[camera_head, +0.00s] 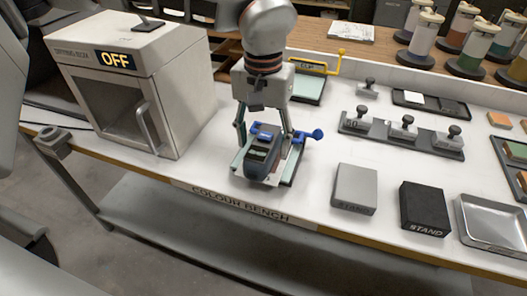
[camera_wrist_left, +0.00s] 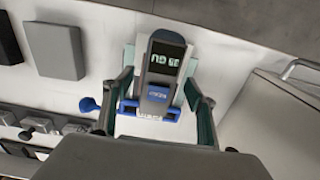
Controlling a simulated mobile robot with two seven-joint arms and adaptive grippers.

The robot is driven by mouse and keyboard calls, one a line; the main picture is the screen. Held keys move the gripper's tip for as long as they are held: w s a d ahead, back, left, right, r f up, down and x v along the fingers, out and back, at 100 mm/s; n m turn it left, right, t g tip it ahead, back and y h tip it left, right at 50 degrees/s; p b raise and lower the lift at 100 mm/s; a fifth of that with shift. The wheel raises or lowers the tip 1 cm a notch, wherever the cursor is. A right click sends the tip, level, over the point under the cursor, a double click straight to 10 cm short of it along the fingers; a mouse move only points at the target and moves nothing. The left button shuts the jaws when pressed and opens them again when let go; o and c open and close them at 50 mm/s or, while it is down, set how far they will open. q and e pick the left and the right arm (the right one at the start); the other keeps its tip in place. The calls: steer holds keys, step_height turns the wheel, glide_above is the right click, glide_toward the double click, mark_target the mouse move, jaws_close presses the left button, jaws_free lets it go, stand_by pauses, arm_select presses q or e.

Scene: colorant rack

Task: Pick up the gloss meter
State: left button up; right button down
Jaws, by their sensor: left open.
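The gloss meter (camera_head: 258,162) is a dark grey box with a small lit display, sitting on a pale panel with a blue clip and blue knob (camera_head: 318,134) at the bench's front edge. My left gripper (camera_head: 265,138) is open and points down over it, one finger on each side. In the left wrist view the gloss meter (camera_wrist_left: 164,62) lies between the two spread fingers of the left gripper (camera_wrist_left: 158,95). Whether the fingers touch it cannot be told. My right gripper is not in view.
A white oven-like box (camera_head: 130,80) marked OFF stands to the left. Grey (camera_head: 354,188) and black (camera_head: 424,208) stands and a metal tray (camera_head: 492,222) are to the right. Behind are a yellow-clipped panel (camera_head: 308,88) and a rack of knobbed weights (camera_head: 402,135).

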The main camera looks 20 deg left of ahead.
arm_select(q)
jaws_close()
stand_by(0.3)
